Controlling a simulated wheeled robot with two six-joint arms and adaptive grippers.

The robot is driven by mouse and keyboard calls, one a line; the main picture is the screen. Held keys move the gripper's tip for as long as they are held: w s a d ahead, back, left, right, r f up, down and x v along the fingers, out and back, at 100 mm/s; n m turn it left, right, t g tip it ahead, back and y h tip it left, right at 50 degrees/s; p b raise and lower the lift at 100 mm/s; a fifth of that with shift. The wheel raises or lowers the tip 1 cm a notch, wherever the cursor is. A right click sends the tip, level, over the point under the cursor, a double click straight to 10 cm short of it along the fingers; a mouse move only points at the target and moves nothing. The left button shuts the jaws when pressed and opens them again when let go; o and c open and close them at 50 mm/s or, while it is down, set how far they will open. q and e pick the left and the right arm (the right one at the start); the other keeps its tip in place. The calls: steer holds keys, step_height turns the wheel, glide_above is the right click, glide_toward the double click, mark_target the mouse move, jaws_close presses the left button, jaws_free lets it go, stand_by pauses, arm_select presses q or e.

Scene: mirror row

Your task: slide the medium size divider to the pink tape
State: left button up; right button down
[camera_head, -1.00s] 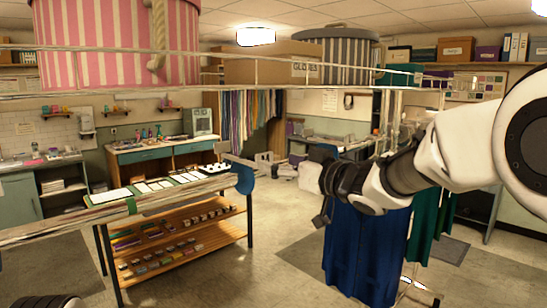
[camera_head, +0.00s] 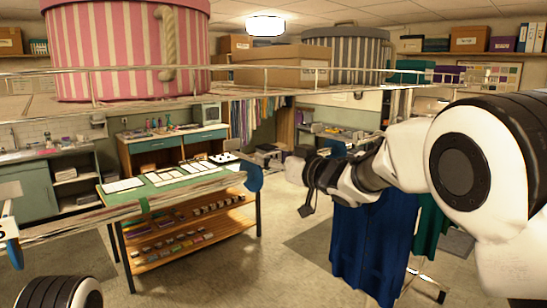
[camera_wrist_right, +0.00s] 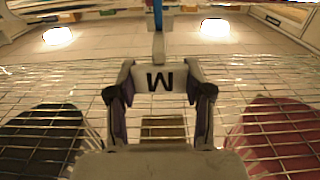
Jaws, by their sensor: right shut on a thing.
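My right gripper (camera_wrist_right: 160,94) is shut on a white block marked with a letter that reads as M, the medium size divider (camera_wrist_right: 160,79), in the right wrist view. A narrow blue and white upright piece rises from the block. I cannot make out the pink tape. My left gripper is out of view.
A wire shelf (camera_head: 300,81) crosses overhead with a pink striped hatbox (camera_head: 125,52), a grey striped one (camera_head: 345,55) and cardboard boxes. A green-topped table (camera_head: 200,180) stands left. Blue garments (camera_head: 372,245) hang right. The floor between them is clear.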

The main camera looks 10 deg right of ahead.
steer(key=shift+w+d+f, duration=0.1)
steer(key=shift+w+d, duration=0.25)
steer(key=shift+d, duration=0.15)
steer(key=c, duration=0.6)
jaws_free()
steer(key=shift+o, duration=0.8)
steer(key=shift+s+a, duration=0.1)
steer(key=shift+a, duration=0.15)
steer(key=shift+s+a, duration=0.1)
steer(key=shift+a, duration=0.1)
steer(key=shift+s+d, duration=0.1)
steer(key=shift+d, duration=0.25)
steer(key=v, duration=1.1)
steer(key=shift+s, duration=0.3)
steer(key=shift+w+a, duration=0.1)
